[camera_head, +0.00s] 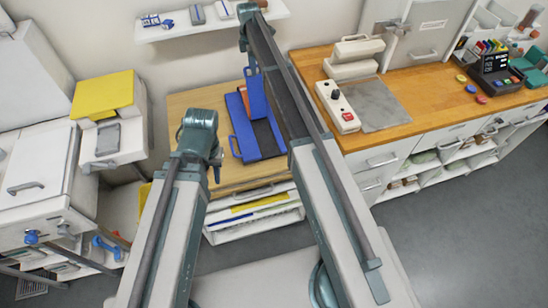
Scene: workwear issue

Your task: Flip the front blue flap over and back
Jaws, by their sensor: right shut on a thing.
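A blue folding board (262,146) with a dark middle lies on the wooden-topped table. One blue flap (256,96) stands raised from it, tilted up, with an orange piece (244,104) beside it. I cannot tell from this view which edge the flap is hinged on. My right gripper (249,68) is at the top edge of the raised flap and is shut on it; my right arm hides part of the flap and the board. My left gripper (216,170) is left of the board, above the table's near left part, and its fingers are too small to read.
The wooden table (190,103) has bare room at its back left. A wooden counter (410,117) on the right bears a white control box (338,105) and a grey plate (377,104). A white shelf (205,26) hangs behind. White cabinets with a yellow item (103,93) stand left.

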